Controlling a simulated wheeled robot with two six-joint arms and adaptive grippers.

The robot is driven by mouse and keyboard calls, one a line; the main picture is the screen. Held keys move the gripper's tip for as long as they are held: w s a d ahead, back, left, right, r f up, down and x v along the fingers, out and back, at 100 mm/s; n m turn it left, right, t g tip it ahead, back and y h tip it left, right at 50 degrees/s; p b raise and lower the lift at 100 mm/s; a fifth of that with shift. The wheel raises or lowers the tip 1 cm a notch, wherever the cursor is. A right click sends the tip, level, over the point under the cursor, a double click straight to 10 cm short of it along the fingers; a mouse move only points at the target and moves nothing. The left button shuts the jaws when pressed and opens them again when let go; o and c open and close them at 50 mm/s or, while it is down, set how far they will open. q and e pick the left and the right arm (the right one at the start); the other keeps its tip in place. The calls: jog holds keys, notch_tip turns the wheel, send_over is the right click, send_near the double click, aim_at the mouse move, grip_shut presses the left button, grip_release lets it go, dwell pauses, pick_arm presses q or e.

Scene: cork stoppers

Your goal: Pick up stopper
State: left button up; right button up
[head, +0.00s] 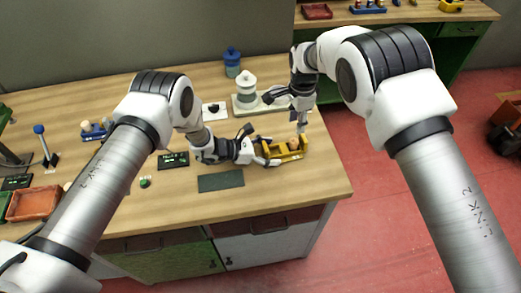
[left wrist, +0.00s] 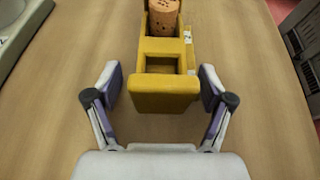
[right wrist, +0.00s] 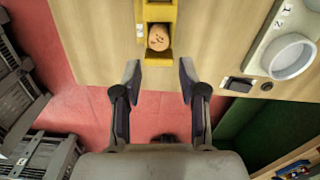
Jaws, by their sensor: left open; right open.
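A brown cork stopper (left wrist: 163,17) sits in the far compartment of a yellow holder (left wrist: 165,100); the nearer compartment is empty. The cork (right wrist: 158,38) and the holder (right wrist: 157,11) also show in the right wrist view. In the head view the yellow holder (head: 288,155) lies near the table's right end. My left gripper (left wrist: 160,88) is open, its fingers on either side of the holder's near end, with nothing clamped. My right gripper (right wrist: 158,77) is open and empty, its fingertips short of the cork's end of the holder; it also shows in the head view (head: 301,127).
A pale stand with a grey-and-white jar (head: 246,90) is behind the holder. A blue jar (head: 232,63) stands farther back. A dark green mat (head: 221,181) lies left of the holder. The table's right edge is close, with red floor beyond.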

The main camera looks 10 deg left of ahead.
aim_at(294, 141)
jog(key=shift+s, duration=0.1)
pick_arm(q)
jog(key=shift+c, duration=1.4)
pick_arm(e)
jog(key=shift+r, duration=0.1)
pick_arm(q)
jog(key=c, duration=1.1)
pick_arm(e)
jog(key=shift+o, duration=0.3)
jog(key=o, duration=0.3)
pick_arm(q)
jog(key=shift+s, duration=0.1)
pick_arm(e)
notch_tip(294, 141, down, 9)
jog(key=m, duration=0.6)
jog(key=shift+r, duration=0.15)
